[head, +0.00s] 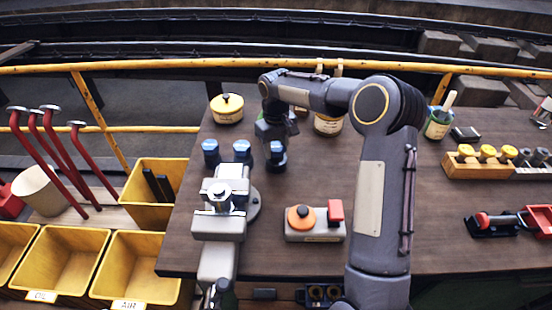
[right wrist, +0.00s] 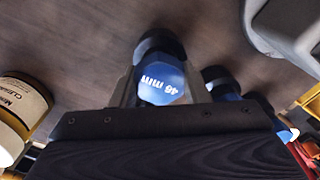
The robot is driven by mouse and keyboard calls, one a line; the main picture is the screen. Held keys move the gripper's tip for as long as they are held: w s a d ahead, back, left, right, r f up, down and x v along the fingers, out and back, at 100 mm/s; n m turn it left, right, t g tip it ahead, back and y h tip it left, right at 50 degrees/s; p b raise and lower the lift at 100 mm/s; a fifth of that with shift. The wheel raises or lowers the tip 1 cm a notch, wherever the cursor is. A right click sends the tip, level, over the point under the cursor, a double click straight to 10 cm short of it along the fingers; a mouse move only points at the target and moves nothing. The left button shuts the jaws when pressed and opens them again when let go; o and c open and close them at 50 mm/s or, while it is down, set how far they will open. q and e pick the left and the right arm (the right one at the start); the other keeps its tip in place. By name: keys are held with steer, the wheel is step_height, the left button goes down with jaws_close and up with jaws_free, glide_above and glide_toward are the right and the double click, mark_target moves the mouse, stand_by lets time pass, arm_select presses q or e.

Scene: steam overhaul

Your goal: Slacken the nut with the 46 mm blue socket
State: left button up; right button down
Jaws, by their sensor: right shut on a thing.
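My right gripper (head: 276,140) reaches down over the table and is shut on the 46 mm blue socket (head: 277,152). In the right wrist view the socket's blue face (right wrist: 162,84) reads "46 mm" and sits between the two fingers. I cannot tell whether it touches the table. Two more blue-topped sockets (head: 211,151) (head: 243,150) stand to its left. The nut (head: 219,194) sits on top of a grey metal fixture (head: 217,226), to the left of and nearer than the held socket. My left gripper cannot be made out.
An orange-knobbed grey box with a red block (head: 315,237) lies right of the fixture. A yellow tin (head: 226,116) and a cleaner jar (head: 328,125) stand behind. A wooden rack (head: 475,170) is at right. Yellow bins (head: 52,230) stand at left. The table's (head: 310,190) middle is clear.

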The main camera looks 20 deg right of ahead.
steer(key=shift+r+p, duration=2.4)
steer(key=shift+r, duration=0.65)
